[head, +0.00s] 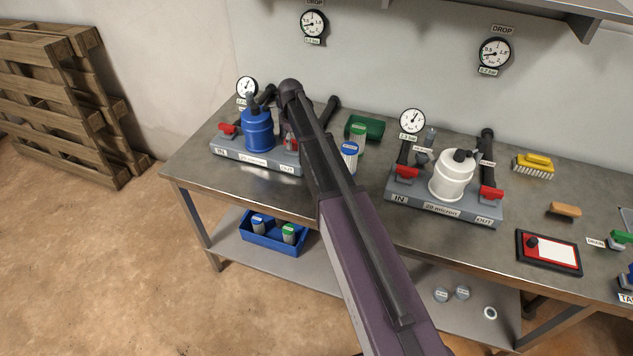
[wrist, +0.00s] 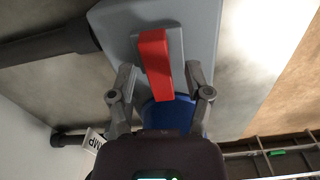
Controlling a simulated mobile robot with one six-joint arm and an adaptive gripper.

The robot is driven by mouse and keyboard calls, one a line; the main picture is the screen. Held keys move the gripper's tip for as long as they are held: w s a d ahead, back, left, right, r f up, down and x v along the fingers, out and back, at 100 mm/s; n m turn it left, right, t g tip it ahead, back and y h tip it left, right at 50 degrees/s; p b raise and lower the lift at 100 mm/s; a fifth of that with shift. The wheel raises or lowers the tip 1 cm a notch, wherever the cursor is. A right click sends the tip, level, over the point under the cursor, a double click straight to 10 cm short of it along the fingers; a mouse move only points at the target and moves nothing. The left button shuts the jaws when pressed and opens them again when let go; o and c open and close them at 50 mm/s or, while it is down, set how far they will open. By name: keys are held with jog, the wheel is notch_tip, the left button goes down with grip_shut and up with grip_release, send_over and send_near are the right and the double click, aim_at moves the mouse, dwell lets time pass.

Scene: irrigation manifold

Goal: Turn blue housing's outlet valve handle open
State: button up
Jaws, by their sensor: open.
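The blue housing (head: 258,130) stands on the left grey base, with IN and OUT labels, on the bench. Its outlet valve handle is a red bar in the wrist view (wrist: 154,60), lying roughly crosswise to the black pipe at the left. In the head view my arm hides most of this outlet side. My gripper (wrist: 160,84) is open, one finger on each side of the handle's lower end, with visible gaps on both sides. The blue housing also shows in the wrist view (wrist: 158,113), partly hidden behind my gripper's body. Contact with the handle is not visible.
A white housing (head: 452,175) with red handles stands on a second base to the right. A gauge (head: 246,87) rises behind the blue housing. A brush (head: 534,166) lies farther right.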

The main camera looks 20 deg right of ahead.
jog(key=m, duration=1.2)
jog(key=shift+m, duration=0.3)
jog(key=m, duration=0.3)
jog(key=shift+m, duration=0.4)
notch_tip(320, 180, up, 14)
jog(key=p, duration=1.4)
jog(key=s+f+n+b, duration=0.2)
jog(key=s+n, duration=0.1)
jog(key=s, duration=1.1)
jog(key=s+f+n+b, duration=0.3)
jog(key=s+n, duration=0.1)
jog(key=s, duration=1.1)
jog(key=shift+f+b, duration=0.35)
notch_tip(320, 180, up, 6)
jog(key=f+n+p, duration=0.1)
jog(key=p, duration=0.5)
send_over(294, 141)
jog(key=shift+r, duration=0.25)
